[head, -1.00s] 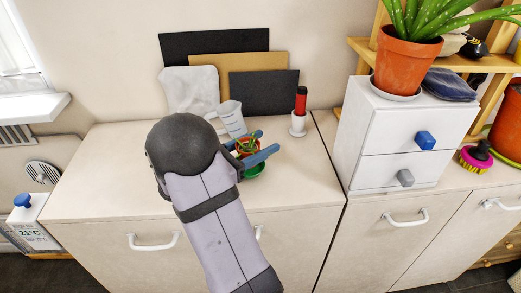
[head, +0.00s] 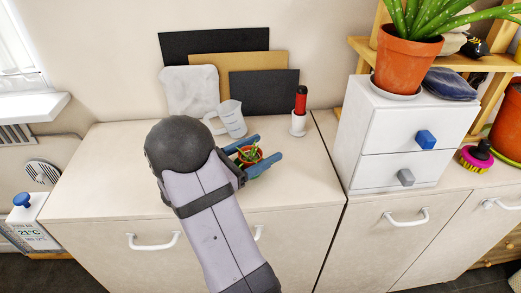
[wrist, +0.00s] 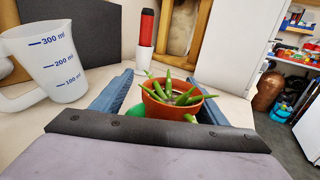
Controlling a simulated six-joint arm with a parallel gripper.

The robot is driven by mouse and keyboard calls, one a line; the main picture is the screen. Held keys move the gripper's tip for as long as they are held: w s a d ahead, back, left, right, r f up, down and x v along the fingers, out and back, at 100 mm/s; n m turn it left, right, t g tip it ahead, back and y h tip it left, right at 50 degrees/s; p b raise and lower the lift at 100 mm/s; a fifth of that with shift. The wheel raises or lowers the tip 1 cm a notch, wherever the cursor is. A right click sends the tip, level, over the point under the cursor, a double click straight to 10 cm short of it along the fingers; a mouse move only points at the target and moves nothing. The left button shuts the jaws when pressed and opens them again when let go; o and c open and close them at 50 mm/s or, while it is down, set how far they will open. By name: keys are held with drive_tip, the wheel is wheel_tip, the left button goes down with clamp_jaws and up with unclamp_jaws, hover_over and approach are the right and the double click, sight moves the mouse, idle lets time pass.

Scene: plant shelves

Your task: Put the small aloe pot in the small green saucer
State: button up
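The small aloe pot (head: 249,155), terracotta with spiky green leaves, stands between the fingers of my gripper (head: 266,146). In the wrist view the aloe pot (wrist: 172,108) is upright, with a gap between it and the left blue finger. The fingers are spread and my gripper is open around the pot. The small green saucer (wrist: 132,117) shows as a green patch at the pot's lower left. The rest of it is hidden by the pot and gripper, so I cannot tell whether the pot sits fully inside it.
A white measuring jug (head: 232,121) stands just behind the gripper. A red-handled tool in a white holder (head: 299,122) is behind right. A white drawer unit (head: 398,140) stands to the right. The cabinet top's left part is clear.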

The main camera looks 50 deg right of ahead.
drive_tip(key=shift+r, duration=0.15)
drive_tip(key=shift+w+a, duration=0.1)
drive_tip(key=shift+a, duration=0.05)
drive_tip(key=b+v, duration=0.1)
drive_tip(key=v, duration=1)
drive_tip(key=shift+w+a, duration=0.1)
drive_tip(key=shift+a, duration=0.25)
drive_tip(key=shift+r, duration=0.1)
